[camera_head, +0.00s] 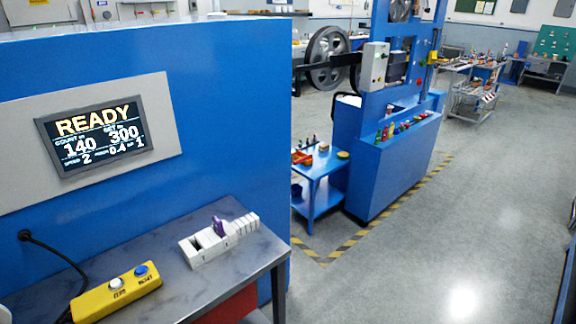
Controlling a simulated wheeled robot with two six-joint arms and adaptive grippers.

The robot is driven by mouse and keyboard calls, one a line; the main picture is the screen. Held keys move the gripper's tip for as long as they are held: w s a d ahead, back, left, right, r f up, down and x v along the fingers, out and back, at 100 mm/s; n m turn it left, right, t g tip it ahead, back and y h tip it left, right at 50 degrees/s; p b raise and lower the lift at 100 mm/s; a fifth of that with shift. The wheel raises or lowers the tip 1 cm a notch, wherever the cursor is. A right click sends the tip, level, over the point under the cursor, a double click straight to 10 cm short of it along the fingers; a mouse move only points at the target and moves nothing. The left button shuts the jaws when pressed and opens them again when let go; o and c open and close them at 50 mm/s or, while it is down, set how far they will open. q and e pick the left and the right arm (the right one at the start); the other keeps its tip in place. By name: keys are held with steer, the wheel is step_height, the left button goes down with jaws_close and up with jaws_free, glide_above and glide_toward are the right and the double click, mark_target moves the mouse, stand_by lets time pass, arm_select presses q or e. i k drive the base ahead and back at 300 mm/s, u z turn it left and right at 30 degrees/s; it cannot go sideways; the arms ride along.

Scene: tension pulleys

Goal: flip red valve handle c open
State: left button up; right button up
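I cannot make out a red valve handle marked c anywhere in this view. Small red, green and yellow pieces (408,125) stand in a row along the ledge of a blue machine (385,170) right of the middle. They are too small to tell whether any is a valve handle or how it is turned. Neither of my grippers shows in the head view.
A blue panel (235,110) with a READY display (95,134) fills the left. Before it, a grey table (180,280) holds a yellow button box (118,292) and a pale slotted block (205,243). A small blue table (325,165) stands beyond. Floor at right (450,240) is clear.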

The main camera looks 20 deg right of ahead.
mark_target(298, 161)
steer(key=u, duration=0.05)
steer(key=k, duration=0.25)
steer(key=z, duration=0.55)
steer(key=i, duration=0.9)
steer(key=z, duration=0.4)
